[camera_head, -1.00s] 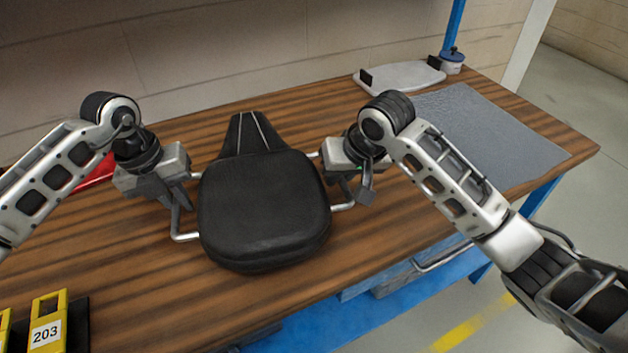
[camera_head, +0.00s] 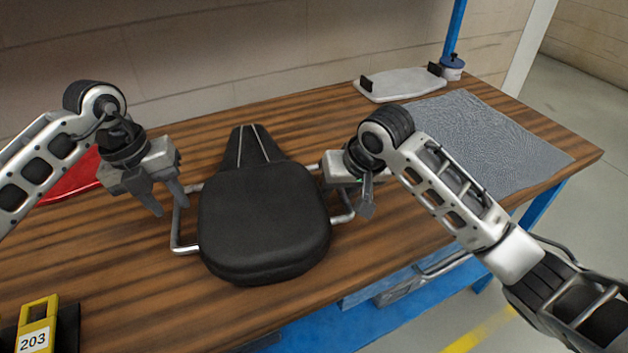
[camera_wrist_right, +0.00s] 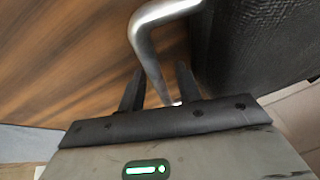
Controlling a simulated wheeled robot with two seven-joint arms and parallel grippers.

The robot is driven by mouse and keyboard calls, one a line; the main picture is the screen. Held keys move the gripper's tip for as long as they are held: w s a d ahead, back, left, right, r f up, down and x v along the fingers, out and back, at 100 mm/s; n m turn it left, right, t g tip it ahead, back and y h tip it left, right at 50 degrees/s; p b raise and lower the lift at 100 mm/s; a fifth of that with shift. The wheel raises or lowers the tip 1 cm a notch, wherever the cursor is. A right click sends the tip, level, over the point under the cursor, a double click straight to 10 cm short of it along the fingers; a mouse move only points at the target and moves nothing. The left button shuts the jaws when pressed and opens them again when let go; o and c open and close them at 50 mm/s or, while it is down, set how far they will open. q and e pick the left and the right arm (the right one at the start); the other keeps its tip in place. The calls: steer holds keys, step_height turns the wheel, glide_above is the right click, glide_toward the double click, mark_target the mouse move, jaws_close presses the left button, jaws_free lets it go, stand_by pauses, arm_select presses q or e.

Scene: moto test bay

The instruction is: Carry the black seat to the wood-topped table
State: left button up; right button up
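The black seat (camera_head: 264,220) lies flat on the wood-topped table (camera_head: 130,265), its narrow tail pointing to the back wall. It has a metal side handle on each side. My left gripper (camera_head: 166,202) is open and empty, just left of and above the left handle (camera_head: 176,225), apart from it. My right gripper (camera_head: 361,205) is at the right handle (camera_head: 345,212). In the right wrist view its fingers (camera_wrist_right: 160,88) are spread, with the handle bar (camera_wrist_right: 148,40) running down between them and gaps beside it. The seat's dark side (camera_wrist_right: 245,45) shows to the right there.
A grey mat (camera_head: 490,140) covers the table's right end. A white tray-like plate (camera_head: 400,84) and a blue post (camera_head: 455,30) stand behind it. A red object (camera_head: 72,180) lies at left, partly behind my left arm. A yellow holder marked 203 (camera_head: 38,325) is at front left.

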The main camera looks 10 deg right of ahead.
arm_select(q)
step_height(320, 180, up, 8)
steer(key=a, duration=0.1)
steer(key=shift+a, duration=0.3)
arm_select(e)
steer(key=v, duration=1.2)
